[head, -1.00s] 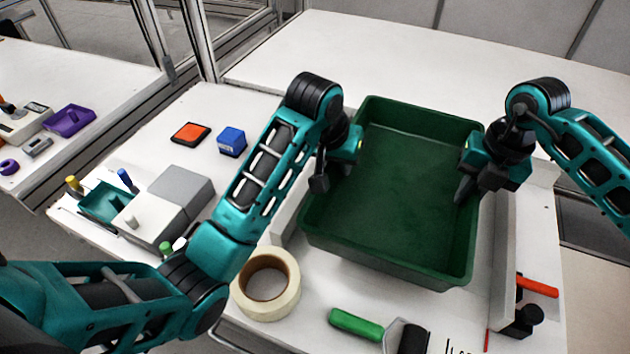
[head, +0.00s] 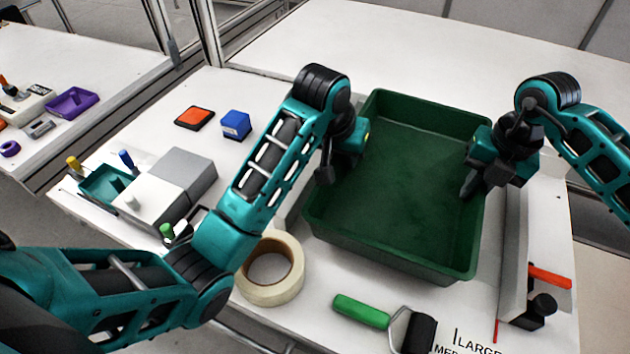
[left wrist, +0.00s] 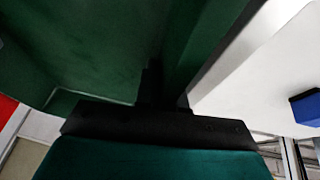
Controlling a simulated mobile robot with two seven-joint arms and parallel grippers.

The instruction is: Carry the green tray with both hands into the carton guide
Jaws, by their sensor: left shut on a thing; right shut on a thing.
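The deep green tray (head: 405,200) is empty and roughly level, between the pale side walls of the carton guide. The guide's right wall (head: 514,245) stands apart from the tray; its left wall (head: 290,205) is mostly hidden by my left arm and the tray. I cannot tell whether the tray touches the surface below. My left gripper (head: 340,160) is shut on the tray's left rim. My right gripper (head: 476,172) is shut on its right rim. In the left wrist view the tray wall (left wrist: 190,45) runs into my jaws, beside a white panel (left wrist: 250,65).
A tape roll (head: 270,270) and a green-handled roller (head: 362,312) lie in front of the tray. A red-handled tool (head: 550,277) lies to the right. A blue box (head: 236,125), an orange-topped pad (head: 194,118) and a grey box (head: 185,172) sit left. The table behind is clear.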

